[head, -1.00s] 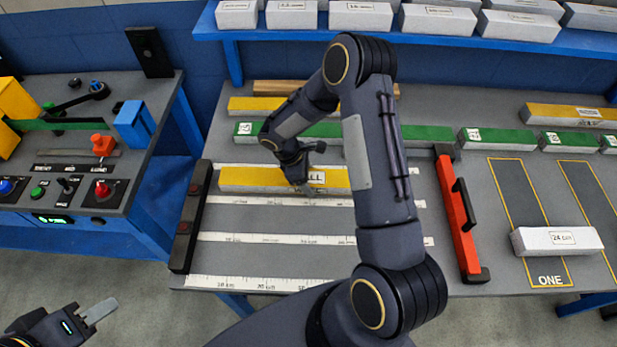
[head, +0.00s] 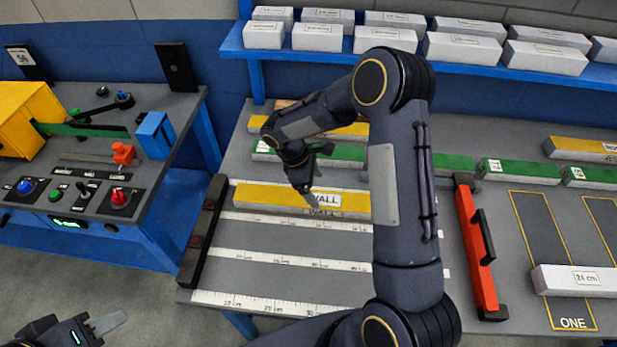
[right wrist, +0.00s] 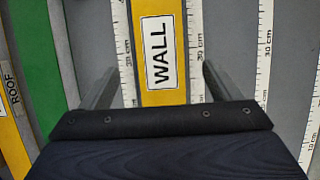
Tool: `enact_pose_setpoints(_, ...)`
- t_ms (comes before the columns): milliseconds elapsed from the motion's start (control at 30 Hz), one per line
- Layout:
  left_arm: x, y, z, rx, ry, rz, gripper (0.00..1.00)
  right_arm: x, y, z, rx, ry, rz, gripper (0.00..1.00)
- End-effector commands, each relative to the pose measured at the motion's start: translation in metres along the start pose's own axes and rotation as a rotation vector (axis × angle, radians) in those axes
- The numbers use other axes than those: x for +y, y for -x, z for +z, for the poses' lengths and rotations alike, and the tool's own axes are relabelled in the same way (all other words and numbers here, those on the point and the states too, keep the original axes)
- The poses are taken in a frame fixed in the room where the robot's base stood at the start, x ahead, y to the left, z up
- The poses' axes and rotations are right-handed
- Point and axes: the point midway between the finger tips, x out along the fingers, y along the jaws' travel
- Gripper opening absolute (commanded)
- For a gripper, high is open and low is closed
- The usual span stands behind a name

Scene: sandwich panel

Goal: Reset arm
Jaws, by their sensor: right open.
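My right gripper (head: 312,190) hangs over the yellow-and-white panel marked WALL (head: 270,198), near its label. In the right wrist view the gripper (right wrist: 160,90) is open, with its two fingers wide apart on either side of the WALL panel (right wrist: 156,15) and clear of its edges. The panel lies on the grey workbench (head: 270,232) along a white ruler strip. My left gripper (head: 100,326) is at the bottom left corner over the floor, away from the bench; whether its fingers are apart is unclear. My right arm hides part of the bench.
A red bar with a black handle (head: 476,245) stands right of the ruler strips, and a black stop (head: 203,232) left. Green panels (head: 520,170) lie behind. A white 24 cm block (head: 575,281) lies at right. A control desk (head: 95,165) stands left; a blue shelf (head: 300,68) holds white boxes.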

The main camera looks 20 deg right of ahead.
Motion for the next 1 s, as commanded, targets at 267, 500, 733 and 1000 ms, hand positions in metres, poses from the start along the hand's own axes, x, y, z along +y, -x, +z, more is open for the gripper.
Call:
enact_pose_setpoints(267,0.0,0.0,0.0,0.0,0.0,0.0,0.36,0.0,0.005,0.002,0.003,-0.005,0.0,0.84)
enact_pose_setpoints(500,0.0,0.0,0.0,0.0,0.0,0.0,0.36,-0.019,0.053,0.046,0.129,-0.192,-0.014,0.84)
enact_pose_setpoints(733,0.0,0.0,0.0,0.0,0.0,0.0,0.36,-0.08,0.111,0.107,0.373,-0.52,-0.075,0.84)
enact_pose_setpoints(1000,0.0,0.0,0.0,0.0,0.0,0.0,0.36,-0.165,0.145,0.148,0.693,-0.878,-0.188,0.84)
